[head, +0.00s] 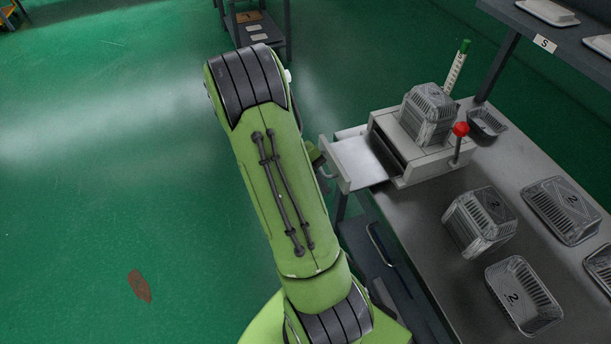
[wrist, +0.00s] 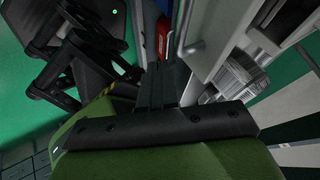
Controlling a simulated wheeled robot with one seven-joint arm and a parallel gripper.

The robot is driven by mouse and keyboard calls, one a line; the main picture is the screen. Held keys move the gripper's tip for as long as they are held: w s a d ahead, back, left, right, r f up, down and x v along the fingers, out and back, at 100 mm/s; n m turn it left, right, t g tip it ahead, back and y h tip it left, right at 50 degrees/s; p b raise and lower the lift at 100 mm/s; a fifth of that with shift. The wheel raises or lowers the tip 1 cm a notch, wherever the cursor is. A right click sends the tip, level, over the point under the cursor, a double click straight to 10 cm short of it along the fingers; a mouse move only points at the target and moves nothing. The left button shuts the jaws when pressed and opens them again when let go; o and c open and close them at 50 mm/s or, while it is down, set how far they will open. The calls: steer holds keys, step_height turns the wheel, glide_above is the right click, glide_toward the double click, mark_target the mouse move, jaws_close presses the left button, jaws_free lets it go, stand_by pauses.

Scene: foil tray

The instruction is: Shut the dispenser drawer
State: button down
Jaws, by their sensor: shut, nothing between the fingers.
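The dispenser (head: 418,150) is a pale grey box on the table, with a red-knobbed lever (head: 461,130) at its front right. Its drawer (head: 362,160) stands open, pulled out to the left past the table edge. The drawer's handle (head: 323,168) is partly hidden by my arm in the head view; a curved metal bar, apparently this handle, shows in the wrist view (wrist: 187,35). My gripper (wrist: 165,82) is shut and empty, with its dark fingers close to the handle side. Whether they touch it I cannot tell. In the head view my arm hides most of the gripper.
A stack of foil trays (head: 430,112) sits on the dispenser. Another stack (head: 480,220) and several loose trays stand on the metal table (head: 425,225). A shelf (head: 560,45) overhangs at upper right. The green floor left of my arm is mostly clear.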

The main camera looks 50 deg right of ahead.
steer(key=shift+s+d+r, duration=0.1)
steer(key=shift+s+d, duration=0.25)
steer(key=shift+d, duration=0.25)
steer(key=shift+s+d, duration=0.35)
steer(key=shift+d, duration=0.25)
steer(key=b, duration=0.5)
glide_toward(401, 172)
steer(key=x, duration=0.5)
steer(key=shift+a+f, duration=0.2)
steer(key=shift+f, duration=0.15)
steer(key=shift+s+d+r, duration=0.1)
steer(key=shift+d, duration=0.15)
